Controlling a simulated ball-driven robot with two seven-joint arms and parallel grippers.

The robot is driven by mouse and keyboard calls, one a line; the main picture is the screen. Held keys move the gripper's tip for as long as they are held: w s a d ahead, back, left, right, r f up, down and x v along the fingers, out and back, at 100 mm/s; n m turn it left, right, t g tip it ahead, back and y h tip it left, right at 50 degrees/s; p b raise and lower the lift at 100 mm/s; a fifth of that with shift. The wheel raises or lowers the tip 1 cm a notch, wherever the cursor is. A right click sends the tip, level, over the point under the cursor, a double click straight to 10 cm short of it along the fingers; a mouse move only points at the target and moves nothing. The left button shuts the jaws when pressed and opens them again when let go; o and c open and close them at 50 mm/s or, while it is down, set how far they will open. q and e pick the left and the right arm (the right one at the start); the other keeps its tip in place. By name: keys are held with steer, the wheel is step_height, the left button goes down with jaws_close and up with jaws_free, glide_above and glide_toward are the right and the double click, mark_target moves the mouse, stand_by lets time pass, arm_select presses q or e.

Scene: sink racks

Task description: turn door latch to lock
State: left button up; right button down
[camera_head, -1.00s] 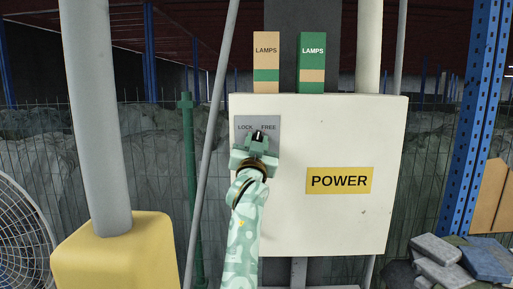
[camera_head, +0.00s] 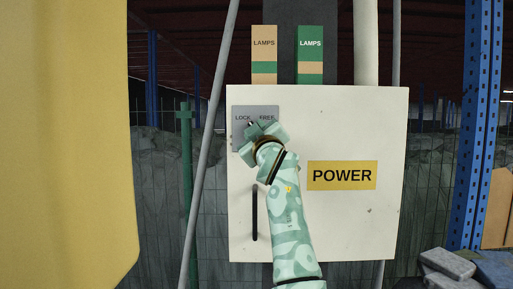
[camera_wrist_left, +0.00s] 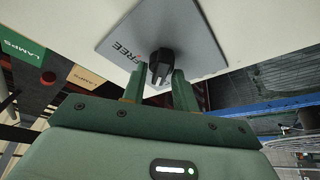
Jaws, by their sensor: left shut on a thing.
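The latch is a black knob (camera_wrist_left: 162,62) on a grey plate (camera_head: 242,138) marked LOCK and FREE, at the upper left of the cream POWER box (camera_head: 340,230). My left gripper (camera_head: 252,127) is shut on the knob, tilted toward the upper left. In the left wrist view my left gripper (camera_wrist_left: 159,88) has a finger on each side of the knob. In the head view the knob's dark tip points up and left, between the two words; the gripper hides most of it. My right gripper is not in view.
A black door handle (camera_head: 254,212) stands upright below the plate, left of my forearm. Two LAMPS blocks, tan (camera_head: 264,55) and green (camera_head: 310,55), stand above the box. A large yellow shape (camera_head: 65,140) fills the left edge. Grey blocks (camera_head: 448,264) lie lower right.

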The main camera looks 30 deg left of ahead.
arm_select(q)
steer(key=shift+n+g+b, duration=0.5)
steer(key=shift+n+b, duration=0.15)
steer(key=shift+n, duration=0.35)
steer(key=o, duration=1)
steer(key=b+v, duration=0.3)
steer(key=v, duration=1.3)
steer(key=shift+d+f, duration=0.15)
